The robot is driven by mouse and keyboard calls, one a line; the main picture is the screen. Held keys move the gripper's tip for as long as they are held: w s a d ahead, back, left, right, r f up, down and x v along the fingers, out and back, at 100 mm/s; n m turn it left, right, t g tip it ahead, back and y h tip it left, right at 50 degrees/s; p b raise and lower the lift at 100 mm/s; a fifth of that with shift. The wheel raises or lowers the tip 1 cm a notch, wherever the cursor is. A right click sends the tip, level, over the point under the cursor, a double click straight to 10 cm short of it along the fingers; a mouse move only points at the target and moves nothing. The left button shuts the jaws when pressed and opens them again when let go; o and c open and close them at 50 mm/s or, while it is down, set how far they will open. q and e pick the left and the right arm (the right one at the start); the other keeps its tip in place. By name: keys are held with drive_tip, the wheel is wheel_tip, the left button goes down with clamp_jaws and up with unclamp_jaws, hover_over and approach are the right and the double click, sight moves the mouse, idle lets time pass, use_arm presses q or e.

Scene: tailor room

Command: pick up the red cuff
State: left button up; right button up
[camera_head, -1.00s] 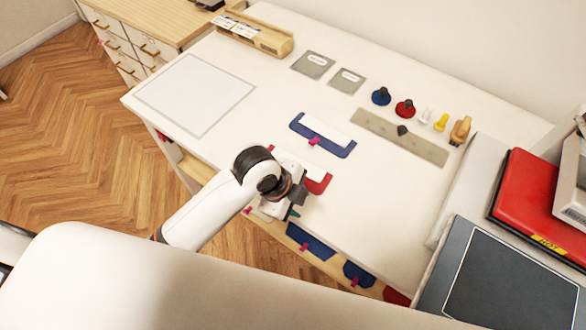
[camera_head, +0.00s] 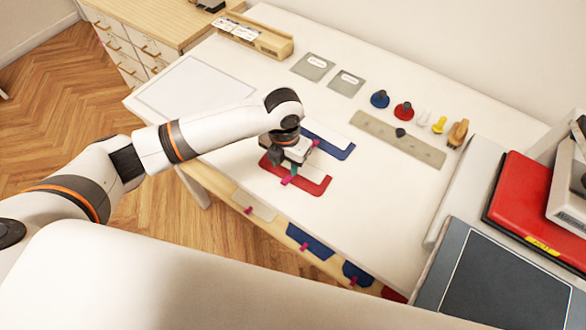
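The red cuff (camera_head: 312,187) lies on the white table, with a white inner piece and a pink tab (camera_head: 288,180) at its front edge. My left gripper (camera_head: 286,165) is over the left part of this cuff and hides some of it. Its two fingers look apart, one dark and one greenish, near the pink tab. I see nothing held between them, and whether they touch the cuff cannot be told. My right gripper is not in view.
A blue cuff (camera_head: 338,148) lies just behind the red one, partly covered by my arm. Several cuff pieces sit on the shelf (camera_head: 272,229) below the table's front edge. A grey strip (camera_head: 420,149) and small coloured knobs stand behind right. A red press (camera_head: 545,205) is at the right.

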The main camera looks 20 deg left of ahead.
sight(286, 178)
use_arm(q)
wheel_tip(286, 178, down, 6)
drive_tip(key=shift+s+r+p, duration=0.1)
drive_tip(key=shift+r+p, duration=0.1)
drive_tip(key=shift+p, duration=0.95)
drive_tip(key=shift+f, duration=0.2)
clamp_jaws()
